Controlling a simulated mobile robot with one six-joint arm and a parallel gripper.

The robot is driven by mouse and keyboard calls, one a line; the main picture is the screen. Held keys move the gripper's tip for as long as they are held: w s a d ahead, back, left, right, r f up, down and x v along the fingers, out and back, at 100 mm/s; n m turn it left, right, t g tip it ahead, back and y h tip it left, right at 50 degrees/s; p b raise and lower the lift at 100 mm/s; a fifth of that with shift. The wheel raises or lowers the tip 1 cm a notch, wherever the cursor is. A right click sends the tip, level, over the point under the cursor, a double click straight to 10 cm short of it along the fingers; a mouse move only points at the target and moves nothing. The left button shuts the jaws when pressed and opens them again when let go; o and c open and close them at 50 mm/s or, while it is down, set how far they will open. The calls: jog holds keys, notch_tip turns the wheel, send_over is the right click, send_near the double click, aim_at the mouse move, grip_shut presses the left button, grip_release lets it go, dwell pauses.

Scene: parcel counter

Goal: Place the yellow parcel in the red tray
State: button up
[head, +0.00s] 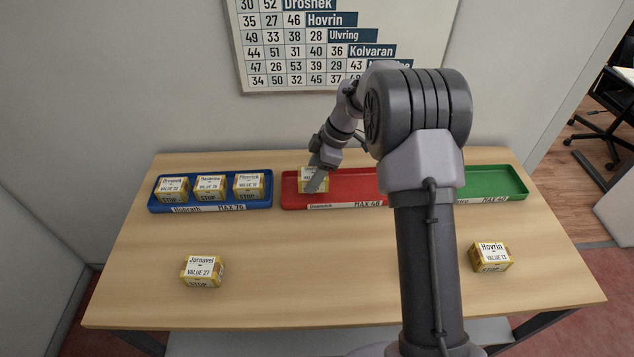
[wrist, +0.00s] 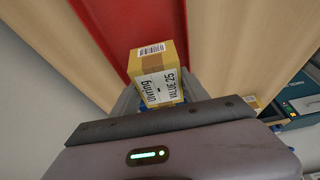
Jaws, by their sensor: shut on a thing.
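My gripper (head: 316,184) is shut on a yellow parcel (head: 307,174) at the left end of the red tray (head: 350,186). In the wrist view the held parcel (wrist: 158,62) shows a white label reading Ulvring, VALUE 25, with the red tray (wrist: 120,28) behind it. I cannot tell whether its underside touches the tray floor. My arm hides the tray's right part. No other parcel shows in the visible part of the red tray.
A blue tray (head: 222,208) at left holds three yellow parcels. A green tray (head: 500,180) at right is partly hidden by my arm. A Jornavel parcel (head: 203,271) and a Hovrin parcel (head: 492,256) stand on the table (head: 300,285). A chart (head: 330,50) hangs behind.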

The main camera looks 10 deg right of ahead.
jog(key=shift+w+d+f, duration=0.15)
jog(key=shift+w+d, duration=0.15)
jog(key=shift+w, duration=0.1)
notch_tip(320, 180, down, 4)
jog(key=shift+r+b, duration=0.25)
jog(key=shift+b, duration=0.7)
jog(key=shift+r, duration=0.15)
jog(key=o, duration=1.5)
